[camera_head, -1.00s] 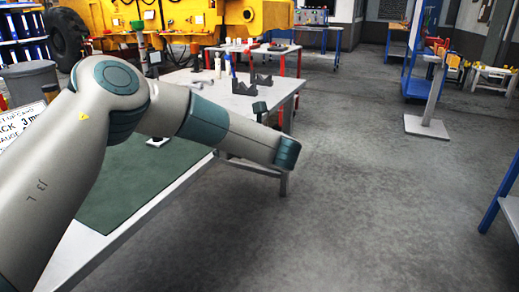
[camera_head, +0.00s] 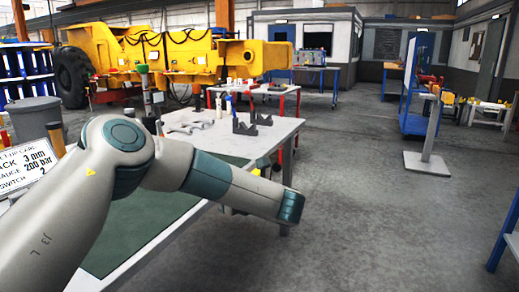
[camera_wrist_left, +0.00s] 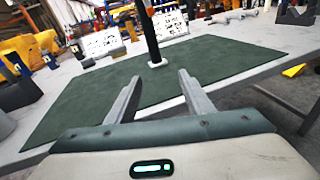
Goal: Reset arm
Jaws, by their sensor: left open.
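My left arm crosses the lower left of the head view, over a work table (camera_head: 282,135) with a green mat (camera_head: 135,245). Its gripper is not visible there. In the left wrist view my left gripper (camera_wrist_left: 158,84) has its two grey fingers apart, with nothing between them. It is above the green mat (camera_wrist_left: 85,103). A dark upright post (camera_wrist_left: 150,32) on a pale foot stands on the mat beyond the fingertips, apart from them. My right gripper is in neither current view.
Black angled brackets (camera_head: 243,125) and small white bottles stand on the table's far part. A grey bin (camera_head: 36,120) and a sign card (camera_head: 28,168) are at the left. A yellow machine (camera_head: 180,55) stands behind. Open floor (camera_head: 390,230) lies to the right.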

